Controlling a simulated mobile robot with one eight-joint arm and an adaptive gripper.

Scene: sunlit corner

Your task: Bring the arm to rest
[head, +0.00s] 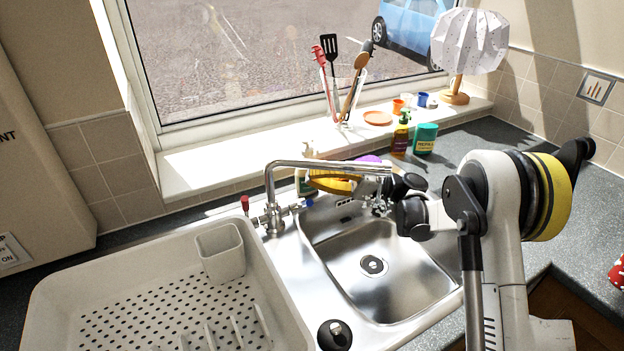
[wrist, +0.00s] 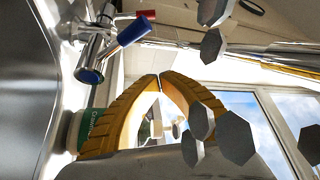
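My gripper (head: 312,178) shows in the head view as yellow fingers pointing left, behind the tap's spout and above the back edge of the sink. In the wrist view my gripper (wrist: 159,77) has its two curved yellow fingers meeting at the tips, with an open gap further back and nothing seen held. The chrome tap (head: 270,195) partly covers the fingers in the head view. Its blue and red handles show at upper left in the wrist view (wrist: 120,38). My arm comes in from the right, bent over the worktop.
The metal sink (head: 345,262) is empty. A white drying rack (head: 130,285) stands at left. A bottle with a green label (wrist: 84,130) is close by the fingers. A brown bottle (head: 400,140), green tub (head: 425,138), utensil holder (head: 342,105) and lamp (head: 468,45) stand behind.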

